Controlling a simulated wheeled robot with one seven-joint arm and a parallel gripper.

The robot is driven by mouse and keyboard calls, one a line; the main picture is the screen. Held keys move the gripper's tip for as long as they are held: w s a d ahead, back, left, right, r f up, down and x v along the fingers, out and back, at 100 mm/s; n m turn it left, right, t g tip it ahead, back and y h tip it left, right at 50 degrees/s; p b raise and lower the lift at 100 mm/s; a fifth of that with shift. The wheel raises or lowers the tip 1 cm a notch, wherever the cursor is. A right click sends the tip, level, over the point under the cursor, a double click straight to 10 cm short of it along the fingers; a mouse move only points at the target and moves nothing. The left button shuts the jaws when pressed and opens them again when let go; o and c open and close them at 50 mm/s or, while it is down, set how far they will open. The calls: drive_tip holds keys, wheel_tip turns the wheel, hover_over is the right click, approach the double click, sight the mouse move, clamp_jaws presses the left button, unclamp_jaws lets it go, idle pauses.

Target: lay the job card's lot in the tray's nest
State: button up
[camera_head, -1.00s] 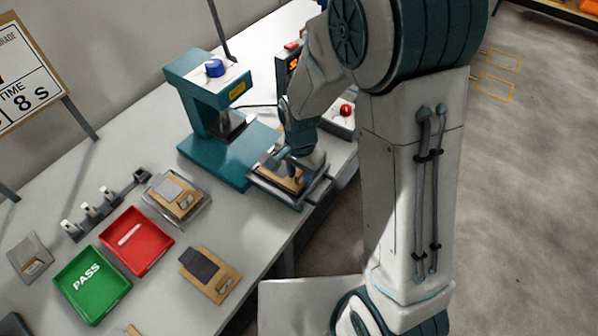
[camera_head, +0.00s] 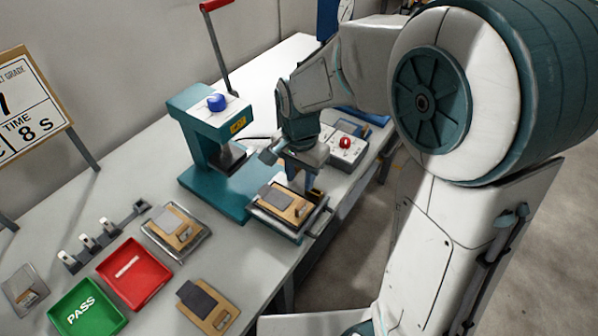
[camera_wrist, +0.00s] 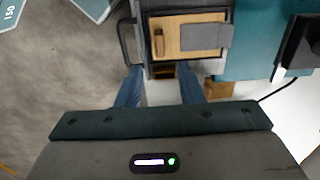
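A wooden board with a dark grey sheet and a small upright wooden grip (camera_head: 285,203) lies in the grey-rimmed tray (camera_head: 290,236) at the front of the teal press (camera_head: 215,180). In the wrist view the board (camera_wrist: 176,50) lies flat inside the tray's rim (camera_wrist: 147,18), the grey sheet to the right and the grip to the left. My gripper (camera_head: 314,187) is just above and to the right of the board, apart from it. In the wrist view my gripper (camera_wrist: 162,88) has its blue fingers spread with nothing held. The card stand (camera_head: 30,105) is partly cut off.
Another board (camera_head: 170,225) with a lighter sheet sits in a grey holder, and a dark-sheeted board (camera_head: 208,305) lies near the table edge. A red tray (camera_head: 135,275) and green PASS tray (camera_head: 88,307) are at lower left. A red-button control box (camera_head: 345,148) stands behind my gripper.

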drive_tip(key=s+d+r+n+t, duration=0.1)
drive_tip(key=s+d+r+n, duration=0.2)
drive_tip(key=s+d, duration=0.3)
drive_tip(key=s+d+r+n+t, duration=0.2)
drive_tip(key=s+d+r+n, duration=0.2)
drive_tip(key=s+d, duration=0.1)
drive_tip(key=shift+s+d+n, duration=0.3)
drive_tip(key=shift+s+d, duration=0.1)
drive_tip(key=shift+s, duration=0.45)
idle(0.5)
